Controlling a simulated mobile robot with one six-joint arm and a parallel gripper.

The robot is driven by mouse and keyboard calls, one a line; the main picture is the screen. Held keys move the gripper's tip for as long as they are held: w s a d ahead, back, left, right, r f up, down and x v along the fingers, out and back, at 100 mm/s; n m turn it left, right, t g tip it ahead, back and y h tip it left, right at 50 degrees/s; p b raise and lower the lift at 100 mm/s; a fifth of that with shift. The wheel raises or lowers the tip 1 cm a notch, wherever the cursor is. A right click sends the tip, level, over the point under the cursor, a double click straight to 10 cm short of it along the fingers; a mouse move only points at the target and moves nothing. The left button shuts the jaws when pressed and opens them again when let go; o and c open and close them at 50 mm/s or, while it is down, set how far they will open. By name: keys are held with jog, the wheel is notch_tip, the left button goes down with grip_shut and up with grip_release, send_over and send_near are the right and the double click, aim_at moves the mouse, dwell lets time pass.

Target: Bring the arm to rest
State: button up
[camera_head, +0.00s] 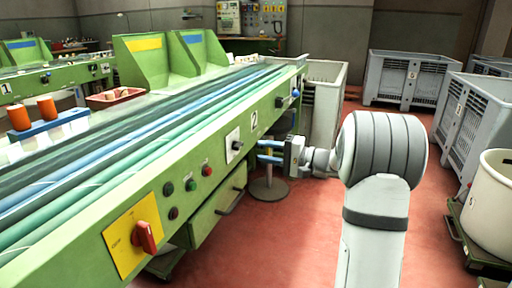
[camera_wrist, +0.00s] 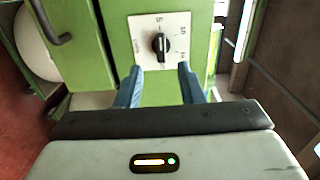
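My gripper (camera_head: 268,152) is at the right side of the green machine marked 2, in front of its side panel in the head view. In the wrist view its two blue fingers (camera_wrist: 160,88) are spread apart with nothing between them. Beyond the fingertips is a black rotary knob (camera_wrist: 160,43) on a white plate. The knob also shows in the head view (camera_head: 237,145), to the left of my gripper. The fingertips look close to the plate, but I cannot tell whether they touch it. My arm reaches out from the lower right of the head view.
The green machine (camera_head: 130,185) fills the left side. Its panel carries a red rotary switch (camera_head: 145,237), several buttons and a drawer (camera_head: 217,212). Grey crates (camera_head: 412,80) and a cream tub (camera_head: 490,195) stand on the right. Red floor is open around my arm.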

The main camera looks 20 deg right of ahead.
jog(key=shift+s+d, duration=0.1)
jog(key=shift+d, duration=0.05)
jog(key=s+a+r+n+g+h+p, duration=0.2)
jog(key=s+a+r+g+h+p, duration=0.15)
jog(key=s+a+r+p, duration=0.4)
jog(key=s+a+r+n+g+h+p, duration=0.15)
jog(key=s+a+r+g+p, duration=0.35)
jog(key=s+p, duration=0.55)
jog(key=s+d+r+n+h+p, duration=0.3)
jog(key=s+r+h+p, duration=0.6)
jog(key=s+p, duration=0.6)
notch_tip(320, 180, up, 3)
jog(key=shift+s+d+f+h+p, duration=0.25)
jog(key=shift+d+p, duration=0.35)
jog(key=shift+d, duration=0.5)
